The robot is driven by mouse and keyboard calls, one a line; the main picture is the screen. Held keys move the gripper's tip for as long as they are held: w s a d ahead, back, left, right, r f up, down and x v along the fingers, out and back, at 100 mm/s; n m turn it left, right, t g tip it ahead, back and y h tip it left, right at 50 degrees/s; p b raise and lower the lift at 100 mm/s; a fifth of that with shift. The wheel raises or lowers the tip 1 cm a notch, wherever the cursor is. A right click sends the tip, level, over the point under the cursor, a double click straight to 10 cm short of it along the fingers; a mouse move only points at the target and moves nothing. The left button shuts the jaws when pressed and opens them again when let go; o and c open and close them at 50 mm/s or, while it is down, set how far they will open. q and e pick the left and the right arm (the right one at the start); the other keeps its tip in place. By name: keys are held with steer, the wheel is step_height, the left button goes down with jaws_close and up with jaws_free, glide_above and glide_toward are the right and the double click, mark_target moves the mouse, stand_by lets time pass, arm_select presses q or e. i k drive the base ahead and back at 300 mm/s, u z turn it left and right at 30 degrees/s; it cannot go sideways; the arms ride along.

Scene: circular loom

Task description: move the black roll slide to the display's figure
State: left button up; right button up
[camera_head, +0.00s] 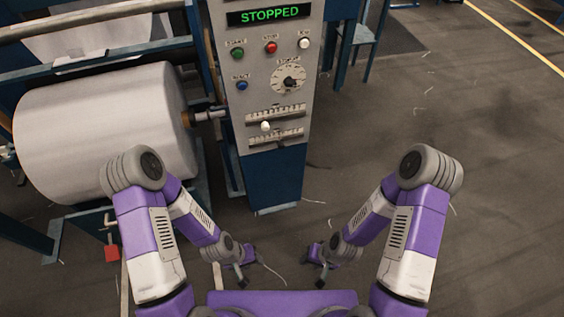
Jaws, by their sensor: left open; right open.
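The grey control panel (262,75) stands upright ahead of me. Its display (269,14) reads STOPPED in green letters, and I see no figure on it. Two horizontal slide scales sit low on the panel. The lower scale (276,138) has a dark slot; a black slide knob cannot be made out clearly. My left gripper (246,271) and my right gripper (318,271) are open and empty, low in front of me, both well short of the panel.
The panel also carries a green button (237,54), a red button (271,47), a white button (303,43), a blue button (241,86) and a round dial (288,79). A large white roll (105,130) is at the left.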

mark_target(281, 146)
steer(key=k, duration=0.9)
steer(key=z, duration=1.2)
steer(key=i, duration=1.7)
steer(key=u, duration=0.95)
steer(key=i, duration=0.35)
steer(key=u, duration=0.3)
